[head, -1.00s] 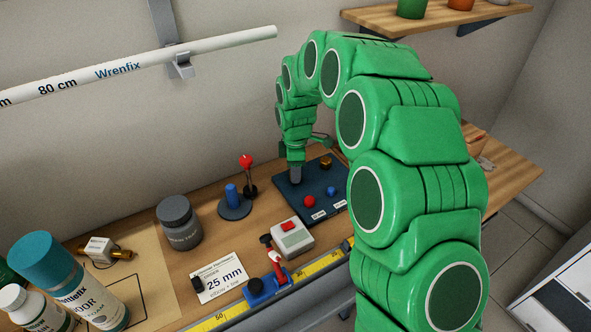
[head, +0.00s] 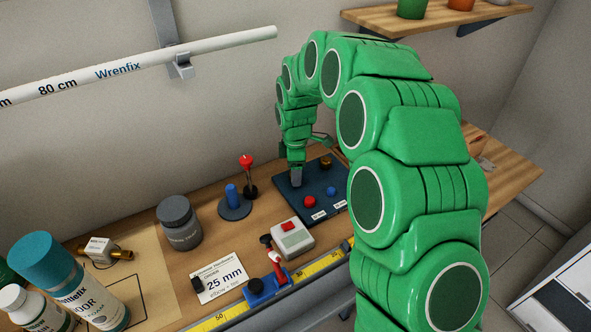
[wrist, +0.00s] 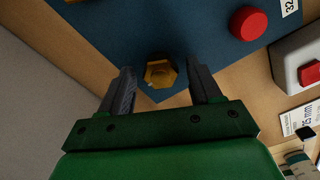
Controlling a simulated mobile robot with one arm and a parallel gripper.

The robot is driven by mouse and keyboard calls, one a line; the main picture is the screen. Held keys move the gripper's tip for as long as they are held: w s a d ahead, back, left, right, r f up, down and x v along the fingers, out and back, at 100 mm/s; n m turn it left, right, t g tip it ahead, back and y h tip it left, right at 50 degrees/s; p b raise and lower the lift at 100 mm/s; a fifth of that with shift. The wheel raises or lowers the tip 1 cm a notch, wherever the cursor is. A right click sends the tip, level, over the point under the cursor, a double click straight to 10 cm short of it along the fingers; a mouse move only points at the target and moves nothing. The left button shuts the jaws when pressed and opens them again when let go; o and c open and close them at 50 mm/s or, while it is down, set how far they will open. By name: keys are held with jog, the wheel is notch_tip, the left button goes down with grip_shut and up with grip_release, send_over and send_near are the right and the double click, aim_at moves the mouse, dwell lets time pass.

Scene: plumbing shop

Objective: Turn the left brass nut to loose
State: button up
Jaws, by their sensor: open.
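The left brass nut (wrist: 160,74) is a hexagonal gold nut on the dark blue board (head: 318,205), near the board's corner in the wrist view. My gripper (wrist: 160,68) is open, with one finger on either side of the nut and a gap visible on both sides. In the head view my gripper (head: 296,178) points down at the board's left part and hides this nut. Another brass nut (head: 326,162) sits at the board's back right. A red knob (head: 310,202) and a blue knob (head: 331,191) are on the board's front part.
A grey box with a red button (head: 292,238) stands just in front of the board. A red-topped lever (head: 247,172) and a blue post on a round base (head: 233,203) stand to the left. A grey jar (head: 179,223) is farther left.

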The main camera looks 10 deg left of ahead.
jog(key=shift+r, duration=0.1)
notch_tip(320, 180, up, 8)
jog(key=shift+f, duration=0.15)
dwell(0.6)
jog(key=shift+s+d, duration=0.1)
jog(key=shift+d, duration=0.2)
jog(key=s+d+r+m, duration=0.3)
jog(key=s+d+r, duration=0.1)
jog(key=d, duration=0.2)
jog(key=s+d+r+m, duration=0.3)
jog(key=s+d+r, duration=0.1)
jog(key=s+d, duration=0.15)
jog(key=s+d+m+g, duration=0.1)
jog(key=s+d+m, duration=0.7)
jog(key=s, duration=0.7)
jog(key=s+d+r+m, duration=0.1)
jog(key=s+d+m, duration=0.6)
jog(key=s+d, duration=0.5)
jog(key=s, duration=0.3)
jog(key=shift+r+m+g, duration=0.3)
jog(key=shift+m+g, duration=0.1)
